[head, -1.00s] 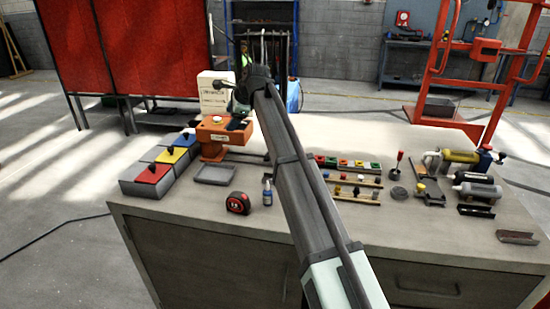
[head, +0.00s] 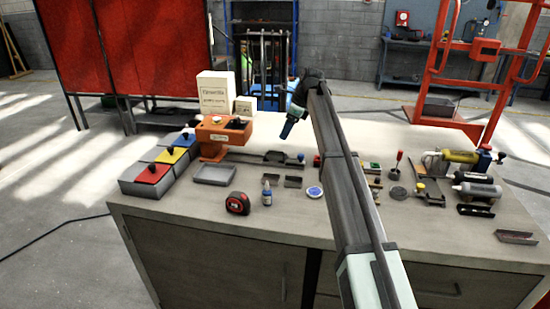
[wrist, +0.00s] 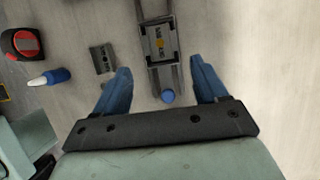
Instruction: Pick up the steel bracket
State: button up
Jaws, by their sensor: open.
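A small grey metal piece with holes (wrist: 102,59), which looks like the steel bracket, lies on the bench. A longer grey angle piece (head: 517,236) lies at the bench's right front; I cannot tell for certain which is meant. My gripper (head: 287,129) is above the bench, blue fingers pointing down. In the wrist view my gripper (wrist: 162,88) is open and empty, with the small grey piece beyond and outside its left finger.
A railed fixture with a blue knob (wrist: 168,96) shows between the fingers in the wrist view. An orange vise-like tool (head: 222,132), lidded bins (head: 150,178) and a grey tray (head: 214,175) are farther left.

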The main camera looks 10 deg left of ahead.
jog(key=x, duration=1.1)
jog(key=shift+s, duration=0.1)
jog(key=shift+r, duration=0.15)
jog(key=c, duration=1.3)
